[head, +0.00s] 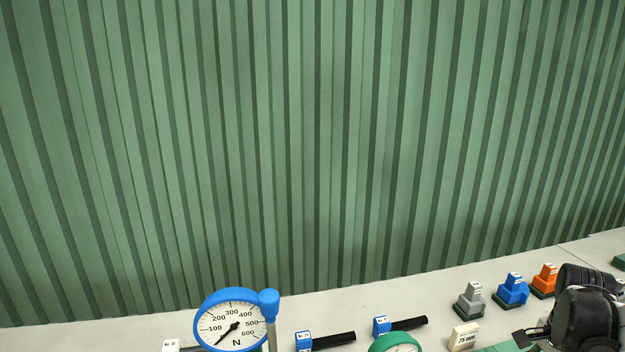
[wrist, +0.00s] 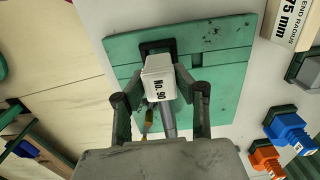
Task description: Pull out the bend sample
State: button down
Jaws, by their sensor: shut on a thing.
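In the wrist view a pale block labelled "No. 90" (wrist: 159,80) sits between the fingers of my gripper (wrist: 160,73), which is shut on it. A grey tube-like part (wrist: 169,122) extends from the block toward the camera. Behind the block is a green plate (wrist: 228,60) with a dark slot or socket around the block's far end. I cannot tell whether the block is still seated there. In the head view my dark gripper and wrist (head: 582,325) are at the lower right, and the held block is hidden or out of frame.
Grey (head: 471,300), blue (head: 512,290) and orange (head: 544,281) fittings stand on the bench near my arm. A "75 mm" sign (head: 464,336) is left of them. A blue dial gauge (head: 236,320), a green gauge (head: 395,342) and black rods with blue ends (head: 408,324) are farther left.

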jog(key=shift+r, duration=0.1)
jog(key=shift+r+p, duration=1.8)
jog(key=shift+r, duration=1.25)
